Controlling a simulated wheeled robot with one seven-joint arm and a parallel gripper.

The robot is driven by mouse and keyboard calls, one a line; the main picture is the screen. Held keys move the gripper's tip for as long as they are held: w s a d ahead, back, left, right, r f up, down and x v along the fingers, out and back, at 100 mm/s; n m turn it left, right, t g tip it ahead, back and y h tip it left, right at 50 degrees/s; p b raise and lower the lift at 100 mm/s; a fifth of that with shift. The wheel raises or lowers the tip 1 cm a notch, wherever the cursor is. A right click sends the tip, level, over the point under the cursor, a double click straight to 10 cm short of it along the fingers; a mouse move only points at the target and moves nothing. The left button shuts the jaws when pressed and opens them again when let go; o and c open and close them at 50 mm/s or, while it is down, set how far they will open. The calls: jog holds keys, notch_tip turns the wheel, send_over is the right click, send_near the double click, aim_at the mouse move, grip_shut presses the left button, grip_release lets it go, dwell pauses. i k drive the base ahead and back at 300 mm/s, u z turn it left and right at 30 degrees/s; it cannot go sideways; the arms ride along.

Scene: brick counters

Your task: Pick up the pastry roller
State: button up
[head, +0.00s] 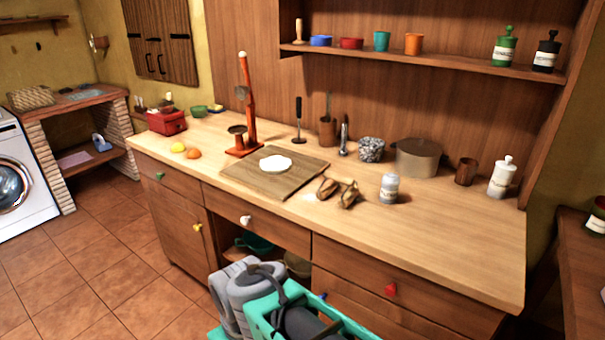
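I cannot clearly make out a pastry roller in the head view. Two small brown objects with dark bands, one on the left (327,188) and one on the right (348,194), lie on the wooden counter (440,215) just right of the cutting board (244,178). They are too small to identify surely. A flat white piece like dough (275,164) lies on the board. A small upright pale wooden piece (298,31) stands on the wall shelf. My folded arm shows at the bottom, in front of the counter; my gripper cannot be made out there.
A red scale-like stand (246,120), a pot (417,158), a speckled bowl (371,149), a labelled jar (389,188) and a white canister (502,177) stand on the counter. Its front right is clear. Tiled floor (100,270) is open at left.

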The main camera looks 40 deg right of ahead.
aim_at(337, 176)
jog(key=z, duration=0.25)
jog(key=i, duration=0.85)
jog(key=z, duration=0.4)
